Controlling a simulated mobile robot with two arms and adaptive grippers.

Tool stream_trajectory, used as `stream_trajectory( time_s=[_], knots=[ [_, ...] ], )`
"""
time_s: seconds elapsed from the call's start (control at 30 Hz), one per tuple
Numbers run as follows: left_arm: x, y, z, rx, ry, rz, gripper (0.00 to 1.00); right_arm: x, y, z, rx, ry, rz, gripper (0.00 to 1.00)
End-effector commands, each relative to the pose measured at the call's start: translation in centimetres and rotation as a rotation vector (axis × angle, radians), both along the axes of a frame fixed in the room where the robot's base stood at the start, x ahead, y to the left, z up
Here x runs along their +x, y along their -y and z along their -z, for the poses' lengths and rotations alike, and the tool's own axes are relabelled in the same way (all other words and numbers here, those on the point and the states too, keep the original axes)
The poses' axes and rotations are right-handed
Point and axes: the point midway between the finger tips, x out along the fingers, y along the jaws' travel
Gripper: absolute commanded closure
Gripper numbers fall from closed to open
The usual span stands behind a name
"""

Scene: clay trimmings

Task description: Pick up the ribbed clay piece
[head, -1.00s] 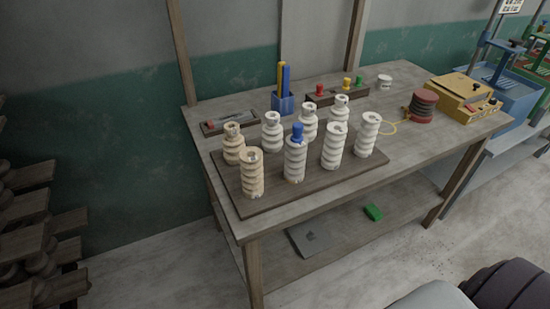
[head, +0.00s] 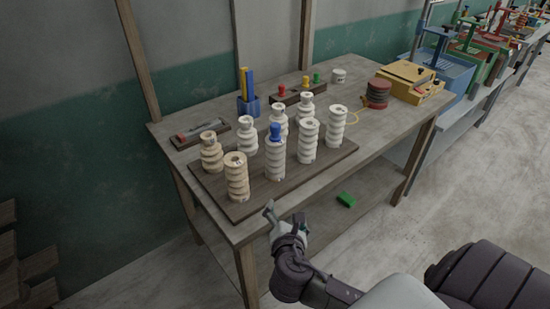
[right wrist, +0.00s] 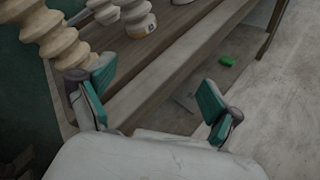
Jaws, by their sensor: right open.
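Several ribbed clay pieces stand upright on a dark board (head: 262,193) on the workbench, so which one is meant cannot be told. Two are tan, one at the front left corner (head: 236,180) and one behind it (head: 211,152). The others are whitish, such as the one at the right (head: 336,128); one has a blue top (head: 275,132). My right gripper (head: 286,214) is open and empty, in front of the bench edge and apart from the pieces. In the right wrist view the open jaws (right wrist: 156,85) have a tan ribbed piece (right wrist: 58,42) beyond and left of them. My left gripper is not in view.
The bench (head: 370,150) also holds a blue pen holder (head: 248,105), a rack with coloured knobs (head: 297,94), a dark red ribbed stack (head: 378,93) and a yellow box (head: 411,80). A green block (head: 346,199) lies on the lower shelf. Floor at the right is clear.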

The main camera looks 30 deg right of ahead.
Motion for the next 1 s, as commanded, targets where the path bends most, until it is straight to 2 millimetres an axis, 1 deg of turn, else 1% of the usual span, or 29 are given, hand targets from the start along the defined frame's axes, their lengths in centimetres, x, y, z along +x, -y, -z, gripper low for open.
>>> stream_trajectory(
  time_s=[0.03, 0.1, 0.2, 0.3, 0.43, 0.6, 0.7, 0.8, 1.0],
  knots=[
    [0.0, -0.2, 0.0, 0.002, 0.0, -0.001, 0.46, 0.9, 0.2, -1.5, -0.127, 0.002, -0.043, 0.09],
    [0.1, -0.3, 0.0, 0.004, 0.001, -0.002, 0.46, 2.0, 0.3, -3.1, -0.299, -0.006, -0.092, 0.09],
    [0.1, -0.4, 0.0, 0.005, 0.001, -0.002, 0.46, 3.1, 0.2, -5.1, -0.51, -0.016, -0.142, 0.09],
    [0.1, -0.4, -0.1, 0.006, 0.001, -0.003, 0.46, 3.9, 0.2, -6.2, -0.636, -0.024, -0.165, 0.09],
    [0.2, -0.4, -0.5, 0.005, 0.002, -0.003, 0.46, 5.4, 0.9, -6.7, -0.68, -0.028, -0.17, 0.09],
    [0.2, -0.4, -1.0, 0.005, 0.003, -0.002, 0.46, 8.5, 2.7, -6.7, -0.675, -0.027, -0.169, 0.09],
    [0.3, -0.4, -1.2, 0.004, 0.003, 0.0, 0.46, 10.0, 3.5, -6.6, -0.673, -0.028, -0.17, 0.09],
    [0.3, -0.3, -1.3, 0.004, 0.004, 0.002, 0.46, 10.9, 4.0, -6.5, -0.672, -0.028, -0.17, 0.09],
    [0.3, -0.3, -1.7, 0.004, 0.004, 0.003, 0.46, 12.0, 4.9, -6.4, -0.671, -0.03, -0.169, 0.09]
  ],
)
